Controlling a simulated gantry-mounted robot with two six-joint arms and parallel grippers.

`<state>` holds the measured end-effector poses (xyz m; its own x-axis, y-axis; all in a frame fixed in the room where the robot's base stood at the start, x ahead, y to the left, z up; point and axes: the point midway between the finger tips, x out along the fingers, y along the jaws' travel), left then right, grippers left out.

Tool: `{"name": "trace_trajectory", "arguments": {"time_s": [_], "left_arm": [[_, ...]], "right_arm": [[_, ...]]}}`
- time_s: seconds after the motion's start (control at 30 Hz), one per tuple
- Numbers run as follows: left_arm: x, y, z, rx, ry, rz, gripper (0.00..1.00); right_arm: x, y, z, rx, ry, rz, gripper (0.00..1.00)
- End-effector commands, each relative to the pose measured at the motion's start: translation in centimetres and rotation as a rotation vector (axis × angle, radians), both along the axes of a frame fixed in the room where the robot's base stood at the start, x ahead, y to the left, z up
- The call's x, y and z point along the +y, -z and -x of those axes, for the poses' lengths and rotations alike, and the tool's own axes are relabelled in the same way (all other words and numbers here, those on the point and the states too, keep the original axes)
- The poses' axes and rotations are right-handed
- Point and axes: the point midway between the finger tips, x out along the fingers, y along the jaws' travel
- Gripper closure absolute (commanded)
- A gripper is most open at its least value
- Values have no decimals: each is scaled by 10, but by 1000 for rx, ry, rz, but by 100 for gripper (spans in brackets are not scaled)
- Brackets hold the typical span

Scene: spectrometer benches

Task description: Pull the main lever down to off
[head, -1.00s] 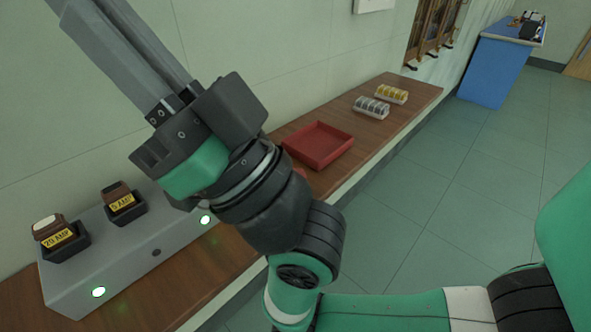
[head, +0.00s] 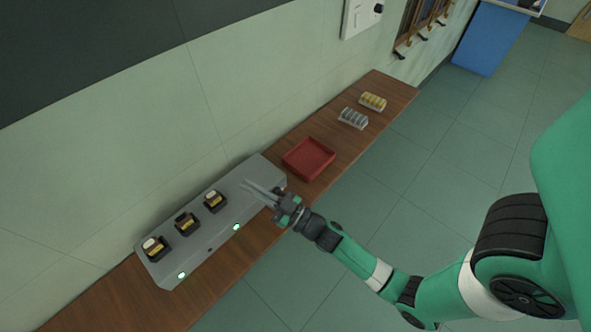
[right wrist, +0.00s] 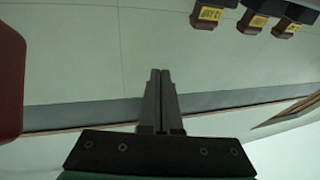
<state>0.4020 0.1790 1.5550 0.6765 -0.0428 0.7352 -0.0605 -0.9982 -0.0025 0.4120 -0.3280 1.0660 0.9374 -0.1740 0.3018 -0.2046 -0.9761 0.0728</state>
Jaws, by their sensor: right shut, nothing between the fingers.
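No main lever can be clearly made out; my right gripper covers part of the right end of the grey fuse box (head: 222,228). Three dark fuse holders stand on the box: left (head: 157,249), middle (head: 187,224) and right (head: 215,200). My right gripper (head: 248,186) is over the right end of the box, its fingers pointing left toward the wall. In the right wrist view its fingers (right wrist: 160,72) are together with nothing between them. Fuse holders with yellow labels (right wrist: 209,14) show upside down there. My left gripper is not in view.
A red tray (head: 308,160) sits on the wooden bench (head: 362,135) just right of the box. Beyond it are a silver-grey rack (head: 353,118) and a yellow rack (head: 373,102). A white box (head: 360,17) is on the wall.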

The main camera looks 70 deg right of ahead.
Motion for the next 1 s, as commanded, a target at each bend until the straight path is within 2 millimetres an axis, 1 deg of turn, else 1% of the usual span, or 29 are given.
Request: {"name": "trace_trajectory", "arguments": {"time_s": [0.03, 0.07, 0.1, 0.17, 0.2, 0.3, 0.4, 0.5, 0.6, 1.0], "left_arm": [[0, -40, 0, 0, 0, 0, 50], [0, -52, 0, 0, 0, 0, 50], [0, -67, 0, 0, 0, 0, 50], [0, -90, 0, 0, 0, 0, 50], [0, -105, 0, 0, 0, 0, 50], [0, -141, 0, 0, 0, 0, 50], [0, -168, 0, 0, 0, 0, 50], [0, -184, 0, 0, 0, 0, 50], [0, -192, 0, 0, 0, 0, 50], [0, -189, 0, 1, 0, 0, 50]], "right_arm": [[-4, -9, 18, 66, 22, -16, 100], [-5, -3, 28, 103, 35, -25, 100], [-6, 3, 43, 150, 53, -41, 100], [-7, 11, 66, 222, 83, -68, 100], [-6, 15, 83, 270, 104, -89, 100], [-3, 18, 122, 362, 156, -148, 100], [1, 12, 151, 418, 201, -193, 100], [2, 5, 168, 445, 232, -219, 100], [0, 0, 174, 451, 252, -229, 100], [-3, 1, 173, 446, 257, -229, 100]]}}
